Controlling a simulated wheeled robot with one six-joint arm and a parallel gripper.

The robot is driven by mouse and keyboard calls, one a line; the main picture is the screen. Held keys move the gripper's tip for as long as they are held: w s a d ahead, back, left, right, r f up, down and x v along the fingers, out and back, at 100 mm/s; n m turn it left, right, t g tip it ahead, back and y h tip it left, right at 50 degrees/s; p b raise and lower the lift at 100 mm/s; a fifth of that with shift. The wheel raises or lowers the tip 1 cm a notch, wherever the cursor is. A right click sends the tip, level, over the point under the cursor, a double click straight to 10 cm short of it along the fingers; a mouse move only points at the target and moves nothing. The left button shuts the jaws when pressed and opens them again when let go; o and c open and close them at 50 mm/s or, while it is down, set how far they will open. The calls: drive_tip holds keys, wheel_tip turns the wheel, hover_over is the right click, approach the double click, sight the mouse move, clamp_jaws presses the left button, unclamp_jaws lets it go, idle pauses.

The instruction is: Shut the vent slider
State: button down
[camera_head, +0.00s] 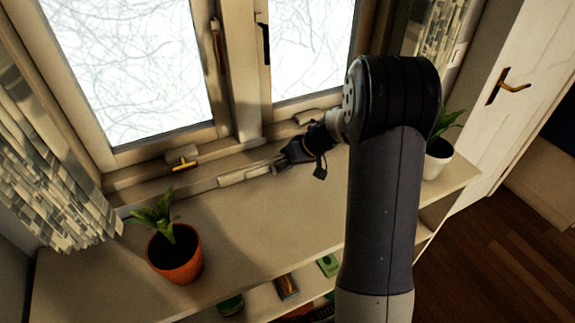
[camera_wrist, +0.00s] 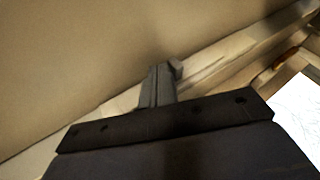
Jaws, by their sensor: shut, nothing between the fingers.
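A long pale vent strip (camera_head: 245,174) runs along the bottom of the window frame, in the middle of the head view. My gripper (camera_head: 286,158) is shut and empty, with its tips at or very near the right part of this strip. In the wrist view my gripper (camera_wrist: 160,72) points at a pale ledge that crosses diagonally. A small grey-brown block (camera_wrist: 176,68) shows right beside the fingertips. I cannot tell whether it is the slider's knob or whether the fingers touch it. The slider's position along the strip is not clear.
A yellow-handled latch (camera_head: 184,165) sits on the frame to the left. A plant in an orange pot (camera_head: 175,258) stands on the shelf top (camera_head: 255,220); a plant in a white pot (camera_head: 437,160) stands at the right. A curtain (camera_head: 48,180) hangs at left. The shelf's middle is clear.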

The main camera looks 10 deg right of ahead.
drive_tip(key=shift+a+f+b, duration=0.1)
drive_tip(key=shift+a+b, duration=0.4)
drive_tip(key=a+b, duration=0.1)
drive_tip(key=a, duration=0.1)
drive_tip(key=s+a+b, duration=0.1)
drive_tip(key=a+b, duration=0.1)
drive_tip(key=shift+a, duration=0.35)
drive_tip(key=shift+s+a, duration=0.1)
drive_tip(key=shift+a, duration=0.1)
drive_tip(key=shift+d, duration=0.1)
